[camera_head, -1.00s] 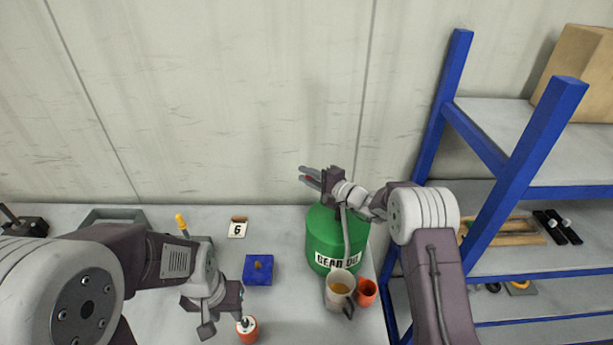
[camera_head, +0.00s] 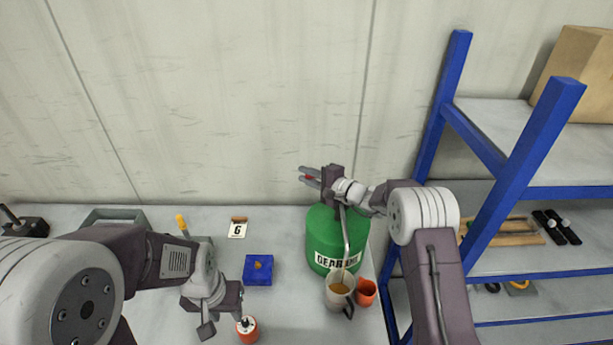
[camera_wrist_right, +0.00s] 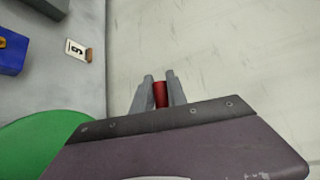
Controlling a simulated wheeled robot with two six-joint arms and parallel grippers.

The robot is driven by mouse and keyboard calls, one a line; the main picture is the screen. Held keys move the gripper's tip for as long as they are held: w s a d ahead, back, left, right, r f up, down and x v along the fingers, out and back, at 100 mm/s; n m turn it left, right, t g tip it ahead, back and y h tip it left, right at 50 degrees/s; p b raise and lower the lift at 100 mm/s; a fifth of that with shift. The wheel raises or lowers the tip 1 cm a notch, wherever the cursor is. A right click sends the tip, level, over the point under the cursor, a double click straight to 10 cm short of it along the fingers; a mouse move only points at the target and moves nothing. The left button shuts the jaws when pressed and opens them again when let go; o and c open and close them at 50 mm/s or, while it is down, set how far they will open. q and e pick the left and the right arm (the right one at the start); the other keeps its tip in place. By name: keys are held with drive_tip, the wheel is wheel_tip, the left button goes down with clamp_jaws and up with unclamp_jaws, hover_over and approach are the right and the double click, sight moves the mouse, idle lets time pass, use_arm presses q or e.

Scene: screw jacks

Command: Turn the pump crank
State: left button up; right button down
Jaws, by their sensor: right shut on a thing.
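A green gear-oil drum (camera_head: 323,238) stands at the back right of the table. A thin grey tube (camera_head: 346,232) comes down its front to a mug (camera_head: 339,296) holding amber liquid. My right gripper (camera_head: 308,176) is above the drum and shut on a red crank grip (camera_wrist_right: 160,94), which shows between its fingers in the right wrist view. The rest of the crank is hidden behind the gripper. My left gripper (camera_head: 223,318) is open and empty, just left of a small orange bottle (camera_head: 247,329).
An orange cup (camera_head: 366,292) stands right of the mug. A blue block (camera_head: 258,270), a number 6 card (camera_head: 237,231) and a grey tray (camera_head: 112,216) are on the table. A blue-framed shelf (camera_head: 530,150) stands close at the right.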

drive_tip(key=shift+w+f+m+g+h+p, duration=0.4)
drive_tip(key=shift+m+g+p, duration=0.1)
drive_tip(key=shift+p, duration=0.1)
drive_tip(key=shift+w+f+m+g+h+p, duration=0.2)
drive_tip(key=shift+w+f+m+g+p, duration=0.55)
drive_tip(key=shift+p, duration=0.55)
drive_tip(key=shift+w+f+m+g+h+p, duration=0.2)
drive_tip(key=shift+w+f+m+g+p, duration=0.2)
drive_tip(key=shift+g+p, duration=0.75)
drive_tip(key=c, duration=1.3)
unclamp_jaws()
drive_tip(key=shift+r, duration=0.15)
drive_tip(key=shift+r, duration=0.1)
